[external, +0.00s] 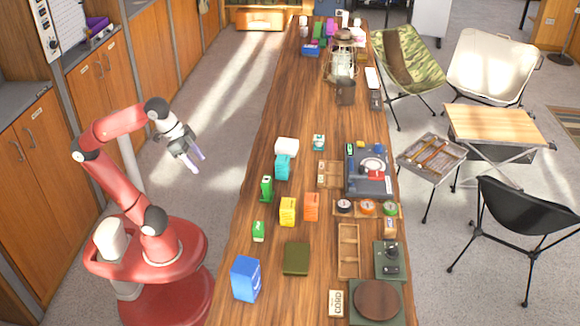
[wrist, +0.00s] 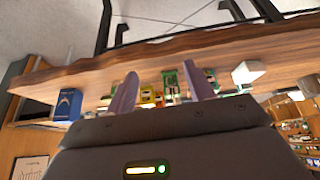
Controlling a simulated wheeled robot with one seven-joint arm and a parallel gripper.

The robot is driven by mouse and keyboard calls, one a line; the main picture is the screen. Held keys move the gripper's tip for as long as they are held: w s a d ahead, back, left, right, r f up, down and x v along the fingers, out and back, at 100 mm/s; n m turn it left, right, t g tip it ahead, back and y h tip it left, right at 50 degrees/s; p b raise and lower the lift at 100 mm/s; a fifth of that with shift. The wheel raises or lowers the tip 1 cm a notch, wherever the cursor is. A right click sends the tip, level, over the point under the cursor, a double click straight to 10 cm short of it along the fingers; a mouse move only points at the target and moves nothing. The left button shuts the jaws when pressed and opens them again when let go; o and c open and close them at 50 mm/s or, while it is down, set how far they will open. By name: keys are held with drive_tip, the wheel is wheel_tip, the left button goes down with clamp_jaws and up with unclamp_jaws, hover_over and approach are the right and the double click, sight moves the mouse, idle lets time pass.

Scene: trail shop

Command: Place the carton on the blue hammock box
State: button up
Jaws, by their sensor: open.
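The blue hammock box (external: 246,279) stands upright on the near left of the long wooden table; it also shows at the left of the wrist view (wrist: 68,104). I cannot tell which is the task's carton. My gripper (external: 192,163) is open and empty, left of the table and apart from everything. Its fingers (wrist: 158,92) also show in the wrist view.
The table's left edge (external: 249,180) lies between my gripper and the cartons. A dark green case (external: 296,258) lies right of the blue box. Wooden trays (external: 348,250) and camp gear (external: 369,168) fill the table's right side. A lantern (external: 341,62) stands farther back.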

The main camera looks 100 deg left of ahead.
drive_tip(key=w+d+n+g+h+b, duration=0.15)
drive_tip(key=w+n, duration=0.25)
drive_tip(key=w, duration=0.4)
drive_tip(key=w+d+n+h, duration=0.3)
drive_tip(key=w+n, duration=0.1)
drive_tip(key=w, duration=0.4)
drive_tip(key=w+d+n+g+h, duration=0.1)
drive_tip(key=w+d+n+h, duration=0.25)
drive_tip(key=w, duration=0.45)
drive_tip(key=n+h+b, duration=0.2)
drive_tip(key=n+h, duration=0.4)
drive_tip(key=n, duration=0.3)
approach(312, 198)
drive_tip(key=shift+w+d+f+m, duration=0.15)
drive_tip(key=shift+d+f, duration=0.25)
drive_tip(key=shift+d, duration=0.15)
drive_tip(key=shift+w+d+f+m, duration=0.15)
drive_tip(key=shift+d+f, duration=0.2)
drive_tip(key=shift+d, duration=0.2)
drive_tip(key=x, duration=0.2)
drive_tip(key=shift+d+f, duration=0.2)
drive_tip(key=b+x, duration=0.1)
drive_tip(key=x, duration=0.4)
drive_tip(key=shift+d, duration=0.25)
drive_tip(key=shift+r, duration=0.1)
drive_tip(key=c, duration=0.9)
